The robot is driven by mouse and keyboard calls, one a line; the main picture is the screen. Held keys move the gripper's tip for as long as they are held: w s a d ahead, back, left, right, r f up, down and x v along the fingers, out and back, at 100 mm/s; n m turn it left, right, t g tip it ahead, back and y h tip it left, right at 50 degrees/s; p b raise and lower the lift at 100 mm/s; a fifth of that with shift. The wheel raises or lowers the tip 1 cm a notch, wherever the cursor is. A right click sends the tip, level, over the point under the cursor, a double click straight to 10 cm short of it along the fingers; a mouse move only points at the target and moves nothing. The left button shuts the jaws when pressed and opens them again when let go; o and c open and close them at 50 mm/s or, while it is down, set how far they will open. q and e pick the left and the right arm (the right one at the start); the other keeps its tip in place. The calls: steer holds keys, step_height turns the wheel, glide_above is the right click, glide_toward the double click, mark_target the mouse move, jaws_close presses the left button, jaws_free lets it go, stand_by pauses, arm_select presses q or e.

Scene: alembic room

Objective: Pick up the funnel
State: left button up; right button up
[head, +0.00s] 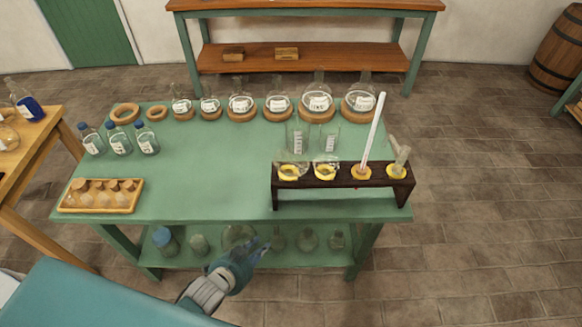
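A dark wooden rack (343,180) stands at the front right of the green table. Two clear glass pieces that look like funnels sit in its yellow-ringed holes: a left one (291,160) and one beside it (327,160). Their outlines are faint, so I cannot tell for sure which is a funnel. My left gripper (269,245) is low in front of the table, by the lower shelf, well below and left of the rack. Its fingers look apart, with nothing between them. My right gripper is not in view.
The rack also holds a tall white rod (374,130) and a pale twisted piece (399,153). Round flasks on cork rings (317,116) line the back. Blue-capped bottles (119,140) and a wooden tray (101,208) are at left. The lower shelf (212,258) holds glassware. The table's middle is clear.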

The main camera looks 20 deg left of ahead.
mark_target(300, 174)
arm_select(q)
steer(key=w+d+r+m+t+h+p, duration=0.1)
steer(key=w+d+r+m+t, duration=0.15)
steer(key=r, duration=0.95)
steer(key=w+d+r+m+t+h+p, duration=0.1)
steer(key=w+d+r+h, duration=0.15)
steer(key=r, duration=0.95)
steer(key=shift+y, duration=0.35)
steer(key=p+x, duration=0.1)
steer(key=x, duration=0.2)
steer(key=p+x, duration=0.1)
steer(key=x, duration=0.3)
steer(key=p+x, duration=0.1)
steer(key=x, duration=0.2)
steer(key=shift+d, duration=0.35)
steer(key=shift+w+d+f, duration=0.1)
steer(key=shift+w+f, duration=0.1)
steer(key=shift+w, duration=0.15)
steer(key=shift+s, duration=0.1)
jaws_close()
